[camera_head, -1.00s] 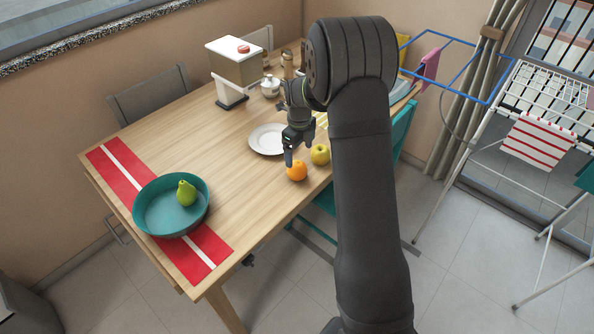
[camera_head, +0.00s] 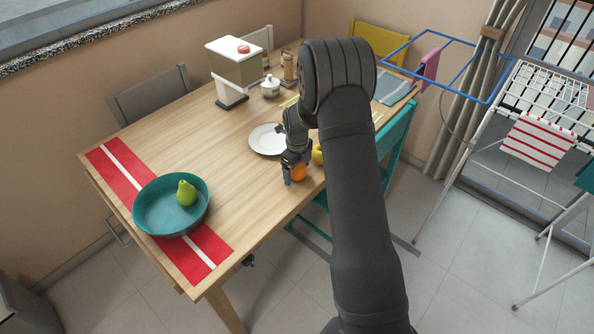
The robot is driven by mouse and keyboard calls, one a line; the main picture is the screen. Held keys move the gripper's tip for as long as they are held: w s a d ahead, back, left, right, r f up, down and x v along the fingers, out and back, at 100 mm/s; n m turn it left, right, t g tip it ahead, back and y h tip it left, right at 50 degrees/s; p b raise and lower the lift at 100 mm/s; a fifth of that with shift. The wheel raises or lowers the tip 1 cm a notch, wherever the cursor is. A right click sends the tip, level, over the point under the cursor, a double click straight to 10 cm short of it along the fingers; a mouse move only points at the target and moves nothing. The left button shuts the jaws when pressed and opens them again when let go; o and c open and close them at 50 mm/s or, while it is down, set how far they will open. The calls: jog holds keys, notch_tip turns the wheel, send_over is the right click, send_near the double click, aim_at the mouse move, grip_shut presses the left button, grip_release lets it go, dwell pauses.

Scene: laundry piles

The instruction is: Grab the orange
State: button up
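The orange (camera_head: 299,173) sits on the wooden table near its front right edge. My gripper (camera_head: 296,174) is down at the orange, with one finger on its left side and the other parts partly covering its top and right. The fingers look apart around the orange; whether they touch it I cannot tell. A yellow apple (camera_head: 317,154) is just behind and to the right, partly hidden by my arm.
A white plate (camera_head: 262,140) lies just behind my gripper. A teal bowl (camera_head: 150,206) with a green pear (camera_head: 186,193) stands on a red runner (camera_head: 112,172) at the left. The table between (camera_head: 225,165) is clear.

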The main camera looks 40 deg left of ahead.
jog(key=c, duration=1)
